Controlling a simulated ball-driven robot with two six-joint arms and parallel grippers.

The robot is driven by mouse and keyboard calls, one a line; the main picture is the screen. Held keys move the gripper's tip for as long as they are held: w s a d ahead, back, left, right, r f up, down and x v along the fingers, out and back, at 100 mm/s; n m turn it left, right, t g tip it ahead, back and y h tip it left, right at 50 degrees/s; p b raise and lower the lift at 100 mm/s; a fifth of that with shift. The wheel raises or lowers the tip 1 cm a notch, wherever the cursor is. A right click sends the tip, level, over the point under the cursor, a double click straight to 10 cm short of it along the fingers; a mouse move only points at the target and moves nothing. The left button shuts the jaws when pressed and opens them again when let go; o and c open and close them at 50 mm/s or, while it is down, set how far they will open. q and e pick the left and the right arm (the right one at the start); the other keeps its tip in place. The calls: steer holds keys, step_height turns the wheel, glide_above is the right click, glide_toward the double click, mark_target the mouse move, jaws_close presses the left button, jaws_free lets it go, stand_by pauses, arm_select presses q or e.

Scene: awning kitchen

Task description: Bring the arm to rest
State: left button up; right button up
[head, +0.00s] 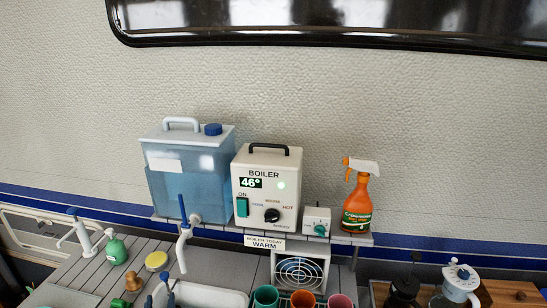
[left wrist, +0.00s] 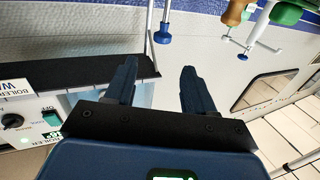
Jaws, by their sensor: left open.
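My left gripper (left wrist: 159,67) shows in the left wrist view with its two dark blue fingers apart and nothing between them. I cannot make it out surely in the head view. Part of the white boiler (left wrist: 35,125) with its lit green light shows at the lower left of the wrist view. In the head view the whole boiler (head: 267,190) stands upright on a shelf, reading 46°. My right gripper is in neither view.
A blue water tank (head: 185,185) stands left of the boiler, an orange spray bottle (head: 357,205) to its right. A green soap bottle (head: 116,250), a yellow lid (head: 156,261), cups (head: 265,297) and a grinder (head: 460,283) stand lower down.

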arm_select(q)
steer(key=s+d+r+m+h, duration=0.1)
steer(key=s+d+h, duration=0.1)
steer(key=s+d, duration=0.3)
steer(key=s+d+r+m+h, duration=0.1)
steer(key=s+d, duration=0.3)
steer(key=s, duration=0.8)
steer(key=s+d+r+m+h, duration=0.1)
steer(key=s+d+r+h, duration=0.1)
steer(key=s+d, duration=0.3)
steer(key=s, duration=0.4)
steer(key=shift+d+r+h, duration=0.3)
steer(key=shift+r, duration=0.1)
stand_by(1.2)
